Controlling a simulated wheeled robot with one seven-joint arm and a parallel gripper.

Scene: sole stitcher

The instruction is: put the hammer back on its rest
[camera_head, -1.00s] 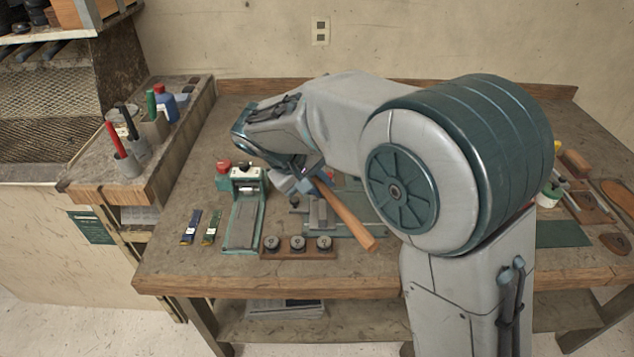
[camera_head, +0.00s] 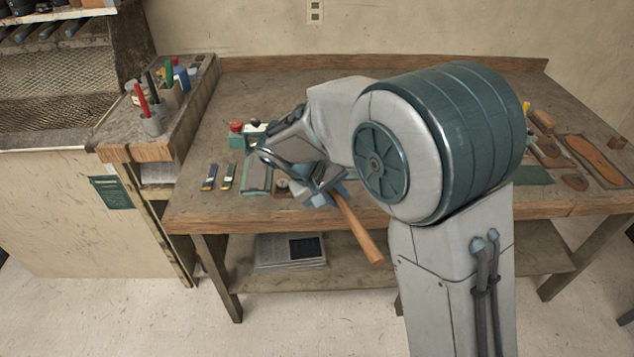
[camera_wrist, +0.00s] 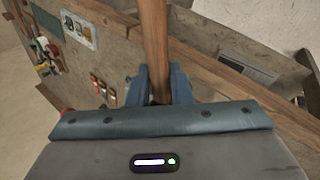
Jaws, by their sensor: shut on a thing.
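The hammer (camera_head: 359,230) has an orange-brown wooden handle that points down and to the right, out past the table's front edge. My gripper (camera_head: 328,190) is shut on the handle, just above the front part of the table. In the wrist view the handle (camera_wrist: 154,45) runs up from between the blue fingers of my gripper (camera_wrist: 159,86). The hammer's head is hidden in both views. I cannot make out the hammer's rest; my arm covers the middle of the table.
The wooden workbench (camera_head: 420,216) holds a green-based device (camera_head: 257,178) and two small tubes (camera_head: 228,176) at left. A side shelf with pen cups (camera_head: 151,124) stands further left. Leather pieces (camera_head: 598,155) lie at right. Papers (camera_head: 290,251) rest on the lower shelf.

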